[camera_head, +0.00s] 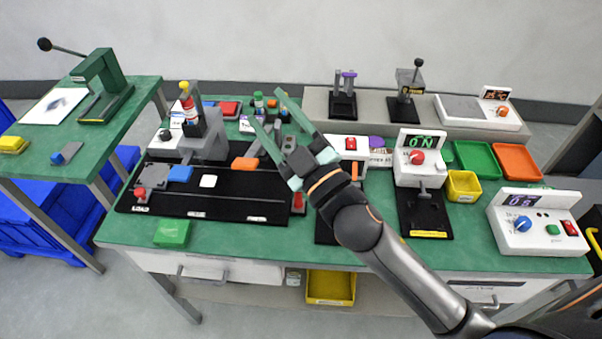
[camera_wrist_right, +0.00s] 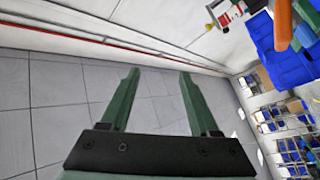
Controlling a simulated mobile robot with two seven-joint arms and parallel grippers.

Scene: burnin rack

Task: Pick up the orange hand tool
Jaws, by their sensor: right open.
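My right gripper (camera_head: 266,106) is open, its two green fingers spread and pointing to the upper left above the green workbench. Its fingers also show in the right wrist view (camera_wrist_right: 159,72), with nothing between them and only floor and wall behind. An orange piece with a grey shank (camera_head: 245,163) is at the black fixture, below and left of the fingertips and apart from them. A thin upright orange piece (camera_head: 354,172) shows right of the gripper's wrist. I cannot tell for sure which of these is the orange hand tool. My left gripper is not in view.
The green workbench (camera_head: 120,230) carries a long black fixture (camera_head: 230,205), a yellow bin (camera_head: 463,187), an orange tray (camera_head: 517,161) and a white control box (camera_head: 538,222). Bottles (camera_head: 188,105) stand behind the fixture. A side table (camera_head: 100,140) stands left. A yellow bin (camera_head: 331,286) sits below the bench.

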